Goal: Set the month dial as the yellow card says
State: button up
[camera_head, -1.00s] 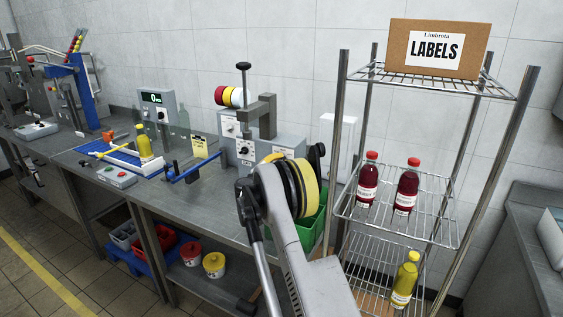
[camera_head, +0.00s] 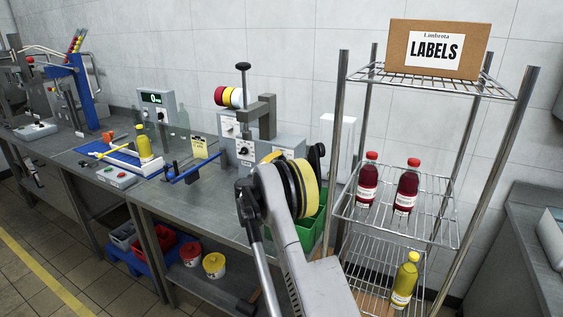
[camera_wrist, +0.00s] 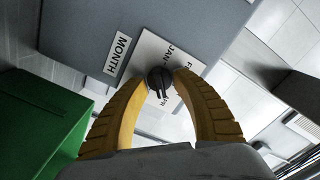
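The month dial (camera_wrist: 160,78) is a black knob on a white plate in the wrist view. JAN, APR and part of another month show on the plate, beside a MONTH label (camera_wrist: 117,54). The yellow fingers of my gripper (camera_wrist: 162,80) lie on either side of the knob, with their tips close to it. Whether they press on it is unclear. In the head view, my gripper (camera_head: 296,187) is at the right end of the grey machine (camera_head: 286,146), and my arm hides part of that machine. The yellow card (camera_head: 199,147) stands left of it; its writing is too small to read.
A green bin (camera_wrist: 38,120) is close by at the left in the wrist view. A wire rack (camera_head: 437,226) with bottles stands right of my arm.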

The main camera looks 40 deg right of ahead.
jog(key=v, duration=1.2)
